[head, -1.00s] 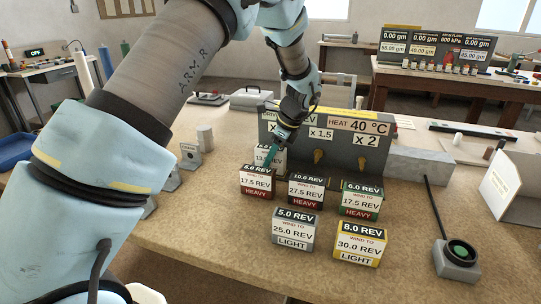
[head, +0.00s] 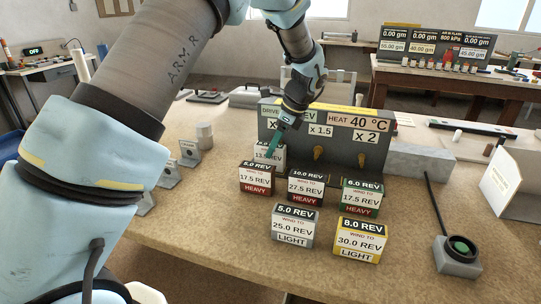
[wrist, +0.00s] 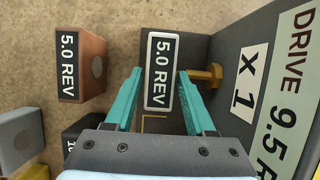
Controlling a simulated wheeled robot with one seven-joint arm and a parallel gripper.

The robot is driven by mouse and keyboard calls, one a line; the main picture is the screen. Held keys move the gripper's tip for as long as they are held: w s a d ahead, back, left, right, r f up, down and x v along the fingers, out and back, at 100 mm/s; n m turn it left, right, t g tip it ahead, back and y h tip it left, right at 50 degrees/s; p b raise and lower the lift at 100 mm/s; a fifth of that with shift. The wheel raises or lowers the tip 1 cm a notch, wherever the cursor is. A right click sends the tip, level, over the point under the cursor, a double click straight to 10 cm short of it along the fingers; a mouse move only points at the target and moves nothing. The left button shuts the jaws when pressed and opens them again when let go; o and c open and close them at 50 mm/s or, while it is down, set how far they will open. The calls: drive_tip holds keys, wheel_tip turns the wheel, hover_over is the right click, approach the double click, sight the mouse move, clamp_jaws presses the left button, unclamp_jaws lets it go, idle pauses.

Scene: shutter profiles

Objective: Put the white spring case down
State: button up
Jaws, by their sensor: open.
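The white spring case (head: 276,158), labelled 5.0 REV on top in the wrist view (wrist: 161,70), stands upright in front of the grey drive panel (head: 345,165), by its x 1 brass peg (wrist: 207,76). My gripper (head: 271,155) reaches down over it from above. In the wrist view the teal fingers (wrist: 160,78) are spread, one on each side of the case. A narrow gap shows on the left; the right finger is close to the case and the peg. The red case partly hides the white case's lower part in the head view.
A red 5.0 REV case (head: 257,178) stands just in front.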

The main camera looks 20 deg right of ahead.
drive_tip(key=b+v, duration=0.1)
drive_tip(key=v, duration=0.8)
drive_tip(key=w+a+f+n+g+h, duration=0.1)
drive_tip(key=a+f+n, duration=0.1)
drive_tip(key=a+n, duration=0.65)
drive_tip(key=w+a+f+n+g+h, duration=0.1)
drive_tip(key=a+n, duration=0.2)
drive_tip(key=a, duration=1.1)
drive_tip(key=s+a+f+n, duration=0.1)
drive_tip(key=s+a+n, duration=0.4)
drive_tip(key=a+n, duration=0.2)
drive_tip(key=s+a+f+n+h, duration=0.1)
drive_tip(key=s+a+f+n, duration=0.1)
drive_tip(key=s+a+n, duration=0.2)
drive_tip(key=a+n, duration=0.3)
drive_tip(key=a, duration=0.3)
drive_tip(key=shift+s+a+f+t, duration=0.3)
drive_tip(key=shift+s, duration=0.1)
